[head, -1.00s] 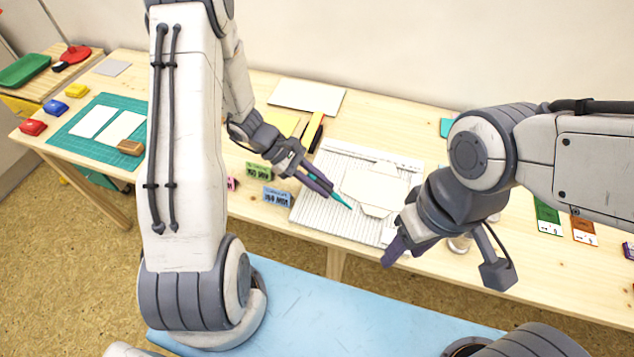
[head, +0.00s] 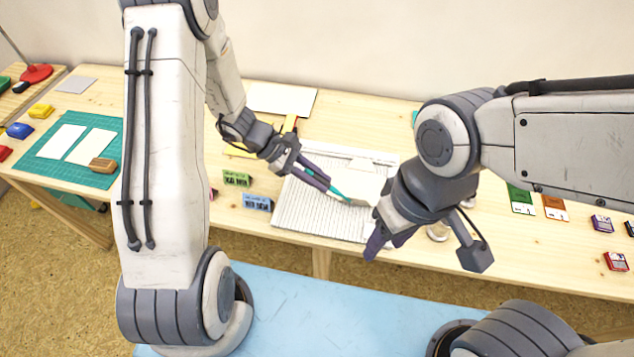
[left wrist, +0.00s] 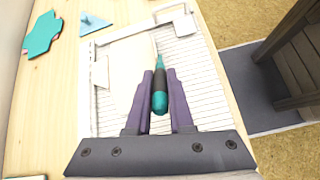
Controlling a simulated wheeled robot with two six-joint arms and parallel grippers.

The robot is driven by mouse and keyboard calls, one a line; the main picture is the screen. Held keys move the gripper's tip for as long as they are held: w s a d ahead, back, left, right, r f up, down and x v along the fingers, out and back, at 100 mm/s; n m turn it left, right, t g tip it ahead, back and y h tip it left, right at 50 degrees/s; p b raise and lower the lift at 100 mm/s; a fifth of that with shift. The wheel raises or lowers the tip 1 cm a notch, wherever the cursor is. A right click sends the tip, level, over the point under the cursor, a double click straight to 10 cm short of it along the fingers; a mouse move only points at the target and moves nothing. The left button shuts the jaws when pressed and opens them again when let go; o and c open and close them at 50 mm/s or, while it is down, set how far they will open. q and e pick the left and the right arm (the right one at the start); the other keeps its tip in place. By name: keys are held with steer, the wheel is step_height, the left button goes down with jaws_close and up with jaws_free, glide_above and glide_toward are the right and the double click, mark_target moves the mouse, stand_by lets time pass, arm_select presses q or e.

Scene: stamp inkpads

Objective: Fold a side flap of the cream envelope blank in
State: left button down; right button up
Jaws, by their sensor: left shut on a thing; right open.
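The cream envelope blank (head: 368,184) lies on the white grooved scoring board (head: 300,212); its right part is hidden behind my right arm. In the left wrist view the blank (left wrist: 122,85) lies left of the tool, partly hidden by my fingers. My left gripper (head: 326,186) is shut on a teal and black pointed tool (left wrist: 160,92). The tool's tip is over or at the blank; I cannot tell if it touches. My right gripper (head: 386,243) is open and empty, in front of the board's right end. The flaps' fold state is unclear.
A green cutting mat (head: 108,130) is far left. Coloured cards (head: 520,198) and small pads (head: 616,261) lie right.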

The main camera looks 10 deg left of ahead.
arm_select(q)
steer(key=shift+w, duration=1.1)
steer(key=shift+w+f, duration=0.3)
steer(key=shift+f+b, duration=0.2)
steer(key=shift+b, duration=0.15)
steer(key=shift+f+b, duration=0.3)
steer(key=shift+f, duration=0.05)
steer(key=shift+w, duration=0.1)
steer(key=shift+r, duration=0.1)
